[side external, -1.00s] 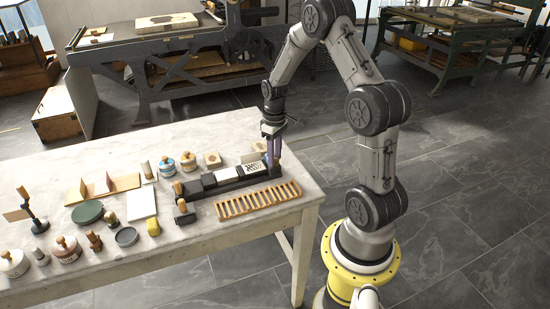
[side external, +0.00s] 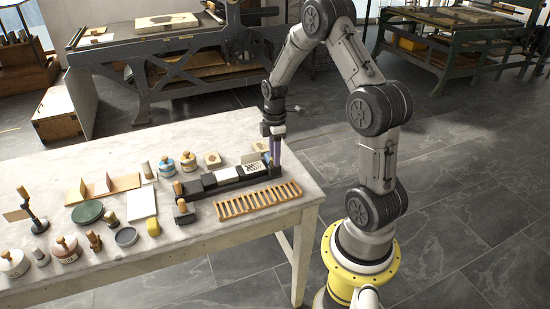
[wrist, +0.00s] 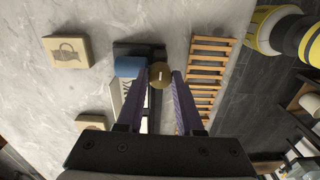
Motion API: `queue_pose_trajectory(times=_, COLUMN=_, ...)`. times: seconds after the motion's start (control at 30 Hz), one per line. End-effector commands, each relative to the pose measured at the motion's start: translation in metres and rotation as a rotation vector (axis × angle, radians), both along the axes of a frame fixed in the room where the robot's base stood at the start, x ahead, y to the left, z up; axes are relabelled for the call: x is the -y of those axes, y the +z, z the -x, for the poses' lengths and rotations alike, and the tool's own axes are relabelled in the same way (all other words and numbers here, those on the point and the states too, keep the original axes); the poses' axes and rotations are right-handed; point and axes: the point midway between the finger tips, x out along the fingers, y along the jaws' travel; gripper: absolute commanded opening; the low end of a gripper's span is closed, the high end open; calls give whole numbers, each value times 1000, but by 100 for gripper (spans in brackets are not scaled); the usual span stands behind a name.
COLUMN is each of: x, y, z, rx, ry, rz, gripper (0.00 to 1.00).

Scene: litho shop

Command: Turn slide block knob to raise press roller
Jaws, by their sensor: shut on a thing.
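The small press is a long dark bed (side external: 222,189) on the marble table, with a white card with black marks (side external: 250,170) on it. Its round brass knob (wrist: 160,76) shows in the wrist view at the bed's far end. A blue roller (wrist: 128,67) lies just left of the knob. My gripper (side external: 276,165) points down at the bed's right end; in the wrist view its purple fingers (wrist: 161,80) stand on both sides of the knob and are shut on it. In the side view the fingers hide the knob.
A slatted wooden rack (side external: 257,200) lies close along the front of the bed and also shows in the wrist view (wrist: 208,75). Wooden stamp blocks (wrist: 66,51) stand behind it.

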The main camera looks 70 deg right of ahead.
Motion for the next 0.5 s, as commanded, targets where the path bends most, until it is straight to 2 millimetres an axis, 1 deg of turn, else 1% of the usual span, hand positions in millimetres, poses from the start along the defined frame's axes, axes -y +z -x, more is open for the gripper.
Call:
queue_pose_trajectory(times=0.03, x=0, y=0, z=0, rx=-1, ry=26, rz=-1, gripper=37)
queue_pose_trajectory(times=0.1, x=0, y=0, z=0, rx=-1, ry=20, rz=-1, gripper=50)
queue_pose_trajectory(times=0.13, x=0, y=0, z=0, rx=-1, ry=20, rz=-1, gripper=52)
queue_pose_trajectory(times=0.37, x=0, y=0, z=0, rx=-1, ry=18, rz=-1, gripper=52)
queue_pose_trajectory(times=0.5, x=0, y=4, z=0, rx=1, ry=17, rz=1, gripper=52)
